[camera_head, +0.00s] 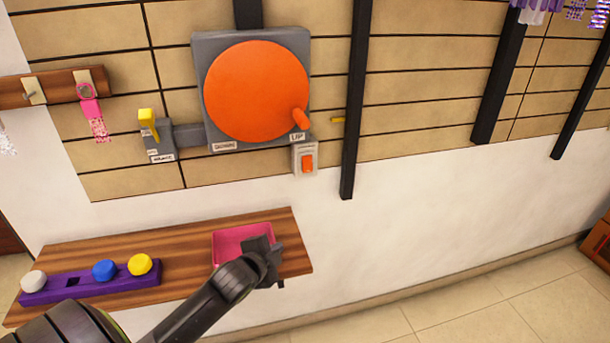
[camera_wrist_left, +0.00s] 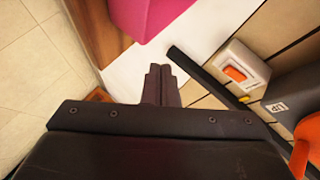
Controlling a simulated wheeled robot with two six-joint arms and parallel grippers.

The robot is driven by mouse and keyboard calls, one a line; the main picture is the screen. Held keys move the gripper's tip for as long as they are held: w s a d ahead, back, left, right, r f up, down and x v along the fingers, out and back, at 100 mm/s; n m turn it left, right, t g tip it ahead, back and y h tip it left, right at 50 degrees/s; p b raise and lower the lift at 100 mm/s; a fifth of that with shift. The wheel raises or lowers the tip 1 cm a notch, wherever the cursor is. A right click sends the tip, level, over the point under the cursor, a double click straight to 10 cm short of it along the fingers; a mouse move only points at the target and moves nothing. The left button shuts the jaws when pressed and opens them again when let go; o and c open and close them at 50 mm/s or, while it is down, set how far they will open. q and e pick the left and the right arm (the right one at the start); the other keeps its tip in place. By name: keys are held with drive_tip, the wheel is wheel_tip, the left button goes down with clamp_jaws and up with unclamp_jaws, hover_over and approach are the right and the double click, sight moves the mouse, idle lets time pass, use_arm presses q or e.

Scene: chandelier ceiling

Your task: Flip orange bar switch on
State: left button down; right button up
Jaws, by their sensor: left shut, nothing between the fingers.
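The orange bar switch (camera_head: 308,163) sits in a pale wall plate just below the grey panel with the big orange disc. In the left wrist view the orange switch (camera_wrist_left: 235,74) shows to the right of my fingers, apart from them, near a label reading "UP". My left gripper (camera_head: 272,262) is shut and empty, in front of the shelf's right end by the pink tray, below the switch. Its closed fingers also show in the left wrist view (camera_wrist_left: 161,84). My right gripper is not in view.
A large orange disc (camera_head: 255,92) with a knob is on the grey panel. A yellow lever (camera_head: 148,122) is to its left. The wooden shelf (camera_head: 190,235) holds a pink tray (camera_head: 228,238) and a purple strip (camera_head: 90,283) with white, blue and yellow knobs. The wall right of the shelf is bare.

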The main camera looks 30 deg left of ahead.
use_arm(q)
drive_tip(key=w+a+r+m+t+h, duration=0.1)
drive_tip(key=w+r+m+t, duration=0.3)
drive_tip(key=w+r, duration=0.3)
wheel_tip(320, 180, up, 4)
drive_tip(key=shift+w+r+m, duration=0.15)
drive_tip(key=shift+w+m, duration=0.05)
drive_tip(key=shift+m, duration=0.6)
drive_tip(key=shift+a, duration=0.1)
drive_tip(key=shift+w, duration=0.15)
drive_tip(key=p, duration=0.1)
approach(312, 169)
drive_tip(key=w+d, duration=0.3)
drive_tip(key=shift+w+a, duration=0.7)
drive_tip(key=shift+a, duration=0.2)
drive_tip(key=shift+w+a, duration=0.65)
drive_tip(key=shift+a, duration=0.2)
